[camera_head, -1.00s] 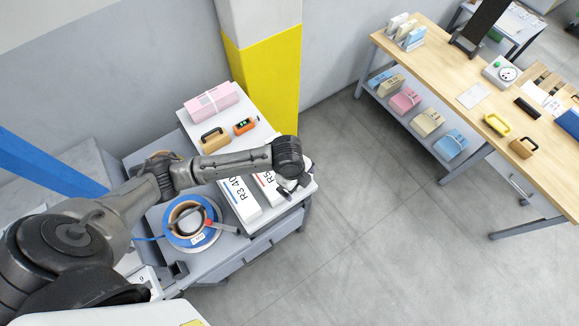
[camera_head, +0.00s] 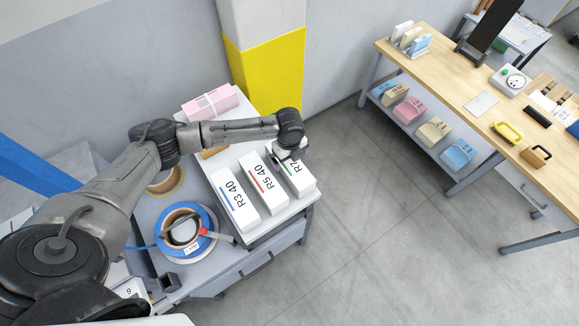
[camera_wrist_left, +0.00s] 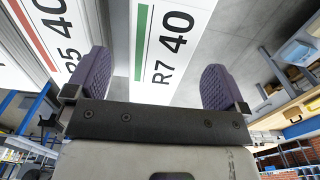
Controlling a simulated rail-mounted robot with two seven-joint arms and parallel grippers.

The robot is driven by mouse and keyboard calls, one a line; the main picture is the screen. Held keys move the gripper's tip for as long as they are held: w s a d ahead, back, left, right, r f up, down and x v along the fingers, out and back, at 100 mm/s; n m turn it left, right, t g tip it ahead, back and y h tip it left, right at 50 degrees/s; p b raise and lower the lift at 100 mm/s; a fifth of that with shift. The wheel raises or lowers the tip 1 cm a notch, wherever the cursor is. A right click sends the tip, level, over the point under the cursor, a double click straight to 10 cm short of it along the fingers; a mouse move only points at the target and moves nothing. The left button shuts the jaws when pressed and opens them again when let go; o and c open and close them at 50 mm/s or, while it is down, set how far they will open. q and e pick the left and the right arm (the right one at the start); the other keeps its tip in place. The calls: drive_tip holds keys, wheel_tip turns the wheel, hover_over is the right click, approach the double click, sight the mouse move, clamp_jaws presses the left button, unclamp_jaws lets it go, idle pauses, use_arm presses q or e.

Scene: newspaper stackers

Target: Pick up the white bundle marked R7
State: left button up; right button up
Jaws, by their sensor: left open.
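The white bundle marked R7 (camera_head: 301,181) lies on the side cart's top, rightmost in a row of white bundles. It has a green stripe and reads "R7 40" in the left wrist view (camera_wrist_left: 168,50). My left gripper (camera_head: 285,153) is at the far end of this bundle, partly hidden by its own arm. In the left wrist view my left gripper (camera_wrist_left: 157,72) is open, its purple-grey pads apart on either side of the R7 bundle in the picture. I cannot tell whether either pad touches it. My right gripper is not in view.
White bundles marked R5 40 (camera_head: 262,182) and R3 40 (camera_head: 234,200) lie left of R7. A pink bundle (camera_head: 209,103) lies at the cart's back. A blue strap reel (camera_head: 204,222) sits left of the bundles. Open floor separates the cart from a wooden workbench (camera_head: 440,73).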

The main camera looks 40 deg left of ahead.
sight(290, 162)
use_arm(q)
drive_tip(key=shift+f, duration=3.25)
drive_tip(key=shift+r, duration=0.1)
drive_tip(key=c, duration=1.7)
drive_tip(key=shift+o, duration=0.2)
